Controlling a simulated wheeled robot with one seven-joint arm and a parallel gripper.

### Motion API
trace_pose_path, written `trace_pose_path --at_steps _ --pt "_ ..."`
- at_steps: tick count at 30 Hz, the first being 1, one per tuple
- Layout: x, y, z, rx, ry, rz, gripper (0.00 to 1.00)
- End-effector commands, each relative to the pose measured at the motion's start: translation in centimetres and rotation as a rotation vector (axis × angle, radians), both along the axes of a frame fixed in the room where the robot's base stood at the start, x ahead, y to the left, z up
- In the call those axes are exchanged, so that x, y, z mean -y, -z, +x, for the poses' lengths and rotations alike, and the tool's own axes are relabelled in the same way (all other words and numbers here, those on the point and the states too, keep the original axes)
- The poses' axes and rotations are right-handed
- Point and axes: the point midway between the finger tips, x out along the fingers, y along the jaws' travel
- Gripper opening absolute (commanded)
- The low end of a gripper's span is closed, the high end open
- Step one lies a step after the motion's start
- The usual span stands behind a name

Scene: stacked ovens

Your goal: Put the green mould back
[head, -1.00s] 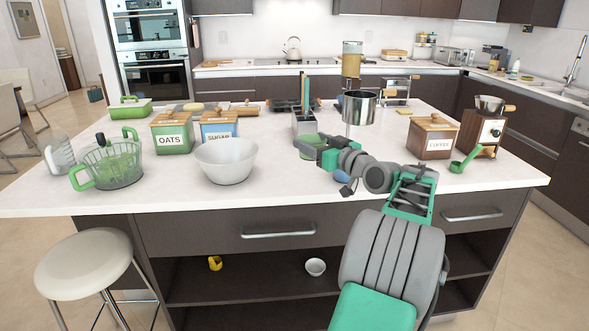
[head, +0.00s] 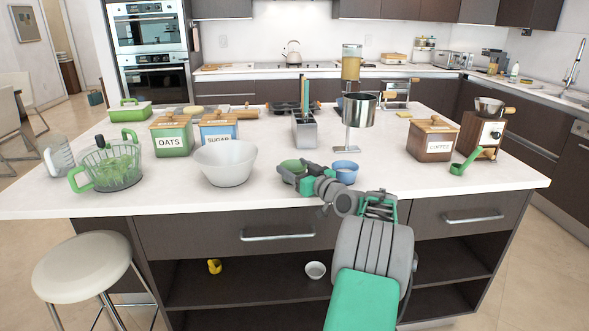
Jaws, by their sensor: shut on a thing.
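The green mould (head: 293,165) is a small round cup over the front middle of the white island counter. My gripper (head: 291,178) is shut on it, and the fingers hide part of it. I cannot tell whether the mould touches the counter. A blue mould (head: 345,172) stands on the counter just right of my gripper, apart from the green one.
A large white bowl (head: 224,164) stands close on the left. A metal utensil holder (head: 305,130) and a steel pan on a stand (head: 358,111) are behind. The wooden coffee box (head: 432,139) is at right. The counter's front strip is mostly clear.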

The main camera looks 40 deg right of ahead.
Motion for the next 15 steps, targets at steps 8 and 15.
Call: trace_pose_path --at_steps 8,15 --pt "0.00 0.08 -0.01 0.000 0.000 0.000 0.86" --pt "0.00 0.07 -0.01 0.000 0.000 0.000 0.89"
